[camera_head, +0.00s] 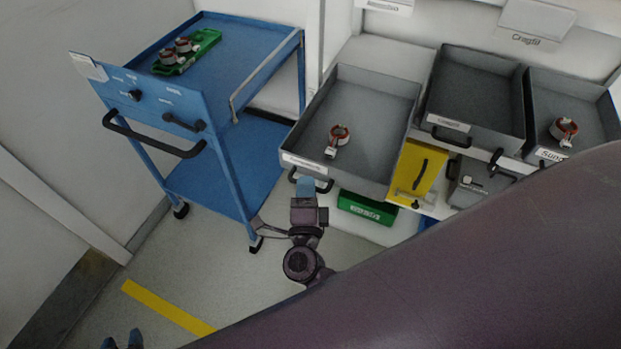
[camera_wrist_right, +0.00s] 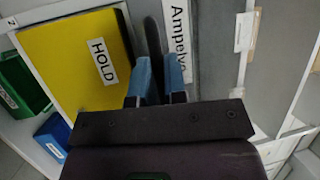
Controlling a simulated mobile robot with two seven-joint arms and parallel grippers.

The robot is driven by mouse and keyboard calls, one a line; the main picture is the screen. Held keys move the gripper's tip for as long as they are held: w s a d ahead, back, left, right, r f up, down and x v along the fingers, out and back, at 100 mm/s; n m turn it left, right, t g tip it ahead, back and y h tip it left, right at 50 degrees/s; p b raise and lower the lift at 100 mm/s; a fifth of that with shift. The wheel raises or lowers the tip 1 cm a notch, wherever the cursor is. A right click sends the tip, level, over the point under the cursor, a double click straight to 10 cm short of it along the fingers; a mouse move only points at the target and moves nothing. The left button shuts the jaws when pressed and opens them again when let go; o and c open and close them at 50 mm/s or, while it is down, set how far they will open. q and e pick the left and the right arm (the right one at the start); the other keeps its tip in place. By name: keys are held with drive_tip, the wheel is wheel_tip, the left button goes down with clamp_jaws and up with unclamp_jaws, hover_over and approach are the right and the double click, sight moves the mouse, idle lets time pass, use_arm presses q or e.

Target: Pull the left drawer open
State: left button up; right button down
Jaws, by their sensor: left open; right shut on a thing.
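The left drawer (camera_head: 375,120) is a grey open-topped bin that sticks out further toward me than the drawers to its right. A red-ringed part (camera_head: 340,134) lies in it. My right gripper (camera_head: 305,187) is at the black handle (camera_head: 325,186) on its front, below the white label. In the right wrist view, the blue fingers (camera_wrist_right: 158,80) are closed around the dark handle (camera_wrist_right: 153,38), beside a white label strip. Part of the handle is hidden by the fingers. My left gripper (camera_head: 122,342) shows only its two blue fingertips at the bottom left, apart and empty.
A middle grey drawer (camera_head: 480,85) is empty; a right one (camera_head: 590,100) holds another red-ringed part. A yellow panel (camera_head: 418,170) and a green bin (camera_head: 366,207) are below. A blue cart (camera_head: 240,60) with a green tray stands left. Floor in front is clear.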

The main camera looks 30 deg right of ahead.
use_arm(q)
drive_tip(key=shift+s+f, duration=0.1)
drive_tip(key=shift+s, duration=0.05)
use_arm(e)
drive_tip(key=shift+a, duration=0.1)
use_arm(q)
drive_tip(key=shift+s, duration=0.1)
use_arm(e)
drive_tip(key=c, duration=1.2)
unclamp_jaws()
drive_tip(key=shift+s+f, duration=0.1)
drive_tip(key=shift+s, duration=0.05)
